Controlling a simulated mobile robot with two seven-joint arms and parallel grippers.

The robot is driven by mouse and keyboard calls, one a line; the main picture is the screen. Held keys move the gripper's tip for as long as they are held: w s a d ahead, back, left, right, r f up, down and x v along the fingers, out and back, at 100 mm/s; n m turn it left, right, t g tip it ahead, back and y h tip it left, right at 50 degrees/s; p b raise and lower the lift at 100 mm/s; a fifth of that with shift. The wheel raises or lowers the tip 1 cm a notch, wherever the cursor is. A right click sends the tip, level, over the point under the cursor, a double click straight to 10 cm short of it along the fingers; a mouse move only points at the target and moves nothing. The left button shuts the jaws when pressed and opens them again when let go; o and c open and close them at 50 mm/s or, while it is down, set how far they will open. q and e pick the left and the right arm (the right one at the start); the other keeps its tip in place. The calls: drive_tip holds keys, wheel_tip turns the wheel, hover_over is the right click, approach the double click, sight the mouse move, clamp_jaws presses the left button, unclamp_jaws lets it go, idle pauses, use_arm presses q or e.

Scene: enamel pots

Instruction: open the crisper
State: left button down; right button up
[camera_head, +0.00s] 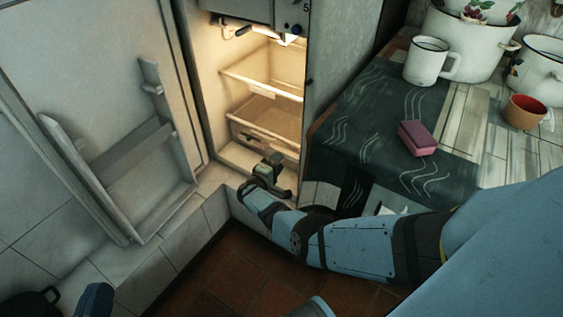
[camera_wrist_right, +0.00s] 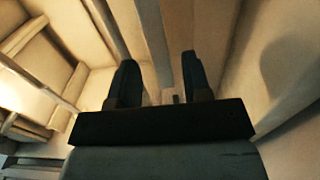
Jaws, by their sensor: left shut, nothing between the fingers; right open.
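The fridge (camera_head: 312,75) stands open, its door (camera_head: 95,70) swung out to the left. The crisper (camera_head: 268,122) is a pale, see-through drawer low in the lit interior, below a shelf (camera_head: 262,88); it appears pushed in. My right gripper (camera_head: 272,171) is just in front of and below the crisper, at the bottom of the fridge opening. In the right wrist view its two dark fingers (camera_wrist_right: 160,82) are spread, with pale panels and edges beyond them; whether they touch the crisper I cannot tell. My left gripper's fingers are not visible.
The door's rack (camera_head: 135,165) hangs at the left. A tiled ledge (camera_head: 190,235) runs below the fridge. At right, a counter holds a dark cloth (camera_head: 375,110), pink sponge (camera_head: 417,138), white mug (camera_head: 427,62), red cup (camera_head: 524,111) and enamel pots (camera_head: 465,45).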

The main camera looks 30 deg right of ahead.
use_arm(q)
drive_tip(key=shift+d+f+g+b, duration=0.1)
drive_tip(key=shift+f+g+b, duration=0.25)
drive_tip(key=shift+f, duration=0.55)
use_arm(e)
drive_tip(key=shift+x, duration=1.4)
drive_tip(key=shift+c, duration=0.4)
clamp_jaws()
drive_tip(key=shift+s, duration=0.1)
